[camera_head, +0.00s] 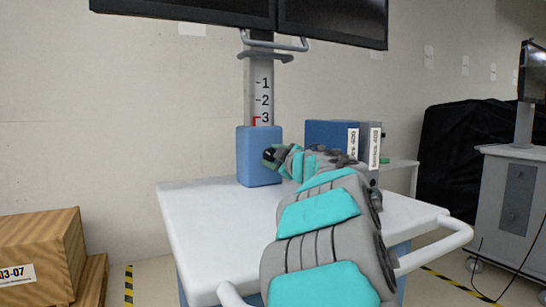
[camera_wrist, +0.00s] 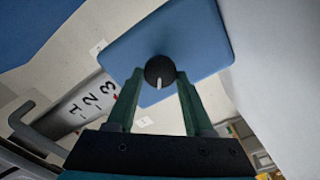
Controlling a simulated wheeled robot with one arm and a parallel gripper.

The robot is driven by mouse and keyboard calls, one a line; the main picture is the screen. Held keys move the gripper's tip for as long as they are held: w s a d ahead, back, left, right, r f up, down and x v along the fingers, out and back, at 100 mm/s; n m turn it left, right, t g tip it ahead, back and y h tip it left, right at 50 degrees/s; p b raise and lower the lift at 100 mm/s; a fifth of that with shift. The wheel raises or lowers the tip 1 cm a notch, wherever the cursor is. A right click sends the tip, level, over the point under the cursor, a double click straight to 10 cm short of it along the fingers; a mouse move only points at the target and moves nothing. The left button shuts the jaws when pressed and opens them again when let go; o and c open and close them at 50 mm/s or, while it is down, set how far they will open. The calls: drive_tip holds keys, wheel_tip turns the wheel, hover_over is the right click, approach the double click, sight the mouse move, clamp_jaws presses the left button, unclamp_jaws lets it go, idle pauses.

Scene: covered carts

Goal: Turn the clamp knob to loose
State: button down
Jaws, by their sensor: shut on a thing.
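The clamp is a blue block (camera_head: 249,162) at the foot of a grey column (camera_head: 260,95) marked 1, 2, 3, with a red pointer beside the 3. In the wrist view, a round black knob (camera_wrist: 158,67) sits on the blue block's face (camera_wrist: 198,40), and its white mark points toward the bottom of the picture. My gripper (camera_wrist: 159,77) is shut on the knob, with one green finger on each side. In the head view, my gripper (camera_head: 272,157) is at the block's right front, and it hides the knob there.
The white cart top (camera_head: 205,215) has pale handles at its front and right. A blue and grey box with labels (camera_head: 370,150) stands behind my arm. Two dark monitors (camera_head: 330,20) hang above.

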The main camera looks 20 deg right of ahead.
drive_tip(key=n, duration=0.3)
drive_tip(key=shift+f+n, duration=0.15)
drive_tip(key=shift+n, duration=0.25)
drive_tip(key=n+b, duration=0.1)
drive_tip(key=n, duration=0.2)
drive_tip(key=shift+f+n, duration=0.1)
drive_tip(key=shift+n, duration=0.2)
drive_tip(key=n+b, duration=0.1)
drive_tip(key=n, duration=0.3)
drive_tip(key=shift+f+b, duration=0.1)
drive_tip(key=shift+b, duration=0.3)
drive_tip(key=shift+n+b, duration=0.35)
drive_tip(key=shift+n, duration=0.65)
drive_tip(key=shift+c, duration=1.5)
unclamp_jaws()
drive_tip(key=shift+s, duration=0.15)
